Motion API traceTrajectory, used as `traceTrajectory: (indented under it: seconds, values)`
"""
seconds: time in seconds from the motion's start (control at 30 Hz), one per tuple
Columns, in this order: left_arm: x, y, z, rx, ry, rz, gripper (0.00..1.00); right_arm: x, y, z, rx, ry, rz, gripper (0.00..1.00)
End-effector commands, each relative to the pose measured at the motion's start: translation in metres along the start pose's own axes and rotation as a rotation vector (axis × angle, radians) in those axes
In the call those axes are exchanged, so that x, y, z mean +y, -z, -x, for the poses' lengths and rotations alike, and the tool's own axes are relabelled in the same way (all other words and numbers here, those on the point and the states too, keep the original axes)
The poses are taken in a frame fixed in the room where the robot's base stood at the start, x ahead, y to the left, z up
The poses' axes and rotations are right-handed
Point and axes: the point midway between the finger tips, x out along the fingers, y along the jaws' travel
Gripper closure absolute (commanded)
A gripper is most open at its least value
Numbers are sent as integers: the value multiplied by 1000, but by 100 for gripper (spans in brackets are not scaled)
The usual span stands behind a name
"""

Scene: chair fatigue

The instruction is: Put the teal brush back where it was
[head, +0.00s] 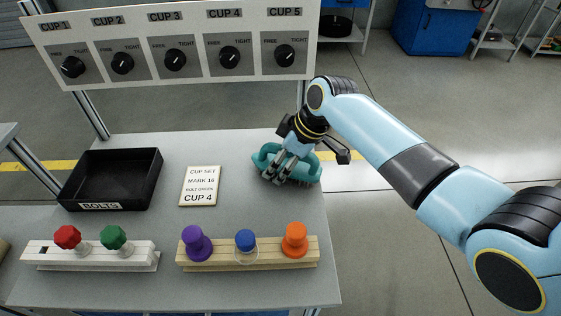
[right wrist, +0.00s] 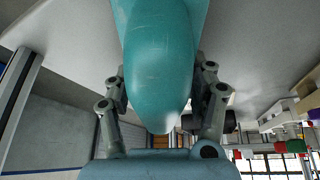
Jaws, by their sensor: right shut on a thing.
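The teal brush (head: 303,166) is at the right end of the grey table, near its right edge. My right gripper (head: 278,172) is shut on it from above. In the right wrist view the brush (right wrist: 155,60) fills the middle, with a finger of my right gripper (right wrist: 160,110) on each side. The brush looks to be at or just above the table top; I cannot tell if it touches. My left gripper is not in view.
A black bolts tray (head: 110,205) and a cup set card (head: 201,187) lie left of the brush. A white rack (head: 90,257) with red and green bolts and a wooden rack (head: 248,265) with purple, blue and orange pieces stand in front. A dial panel (head: 170,15) stands behind.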

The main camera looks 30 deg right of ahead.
Motion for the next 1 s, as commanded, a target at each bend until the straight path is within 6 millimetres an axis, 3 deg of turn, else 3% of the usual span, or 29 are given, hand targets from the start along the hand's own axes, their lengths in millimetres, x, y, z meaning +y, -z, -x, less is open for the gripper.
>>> traceTrajectory:
  seconds: [0.3, 0.33, 0.5, 0.8, 1.0]
  values:
    - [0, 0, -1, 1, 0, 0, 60, 0, -1, -2, 1, 0, 0, 78]
    - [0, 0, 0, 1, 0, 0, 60, 0, 0, -2, 1, 0, 0, 39]
    - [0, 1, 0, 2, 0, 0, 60, 0, 0, -1, 1, 0, 0, 20]
    - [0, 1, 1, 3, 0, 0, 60, 0, 1, 2, 1, -1, 1, 20]
    - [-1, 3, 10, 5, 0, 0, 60, 1, 1, 33, 1, -3, 2, 20]
